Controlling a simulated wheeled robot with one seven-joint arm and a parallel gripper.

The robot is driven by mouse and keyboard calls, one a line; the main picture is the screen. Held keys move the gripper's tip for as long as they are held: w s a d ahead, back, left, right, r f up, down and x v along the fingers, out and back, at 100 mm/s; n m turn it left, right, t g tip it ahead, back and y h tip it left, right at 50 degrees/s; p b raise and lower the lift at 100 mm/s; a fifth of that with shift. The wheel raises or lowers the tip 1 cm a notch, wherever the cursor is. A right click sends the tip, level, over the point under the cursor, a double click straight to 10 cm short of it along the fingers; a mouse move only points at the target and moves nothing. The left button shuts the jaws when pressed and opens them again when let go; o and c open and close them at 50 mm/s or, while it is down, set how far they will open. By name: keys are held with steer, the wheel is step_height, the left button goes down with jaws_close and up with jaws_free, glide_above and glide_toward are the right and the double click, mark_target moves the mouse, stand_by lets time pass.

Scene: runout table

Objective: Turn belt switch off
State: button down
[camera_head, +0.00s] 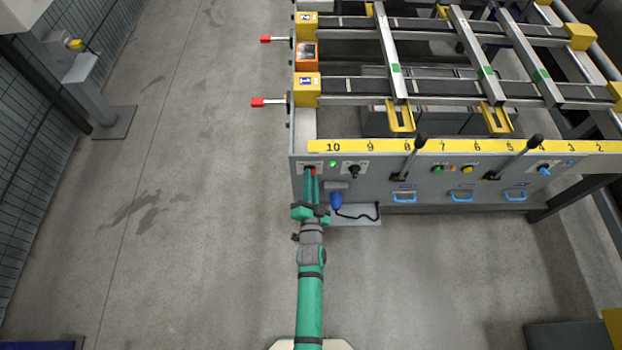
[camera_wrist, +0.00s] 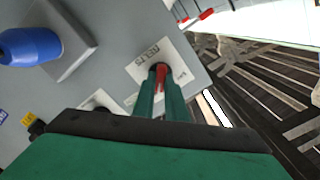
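The belt switch is a red handle (camera_wrist: 161,76) on a white plate marked BELTS, on the grey control panel. It also shows at the panel's left end in the head view (camera_head: 310,170), partly covered. My gripper (camera_head: 311,178) reaches the panel from below, its green fingers pointing at the switch. In the wrist view the fingers of my gripper (camera_wrist: 161,88) lie on either side of the red handle, close against it with little gap. The fingers hide part of the handle and plate, so the marked position cannot be read.
A blue plug (camera_head: 336,200) on a grey box sits just right of my gripper; it is large in the wrist view (camera_wrist: 30,46). A black knob (camera_head: 354,171), a lit green lamp (camera_head: 333,163) and black levers (camera_head: 411,157) are along the panel. Floor on the left is clear.

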steer(key=shift+n, duration=0.4)
steer(key=n, duration=1.7)
steer(key=shift+a, duration=0.25)
stand_by(0.4)
steer(key=c, duration=1.8)
jaws_free()
steer(key=shift+s, duration=0.1)
steer(key=s, duration=1)
steer(key=shift+s, duration=0.4)
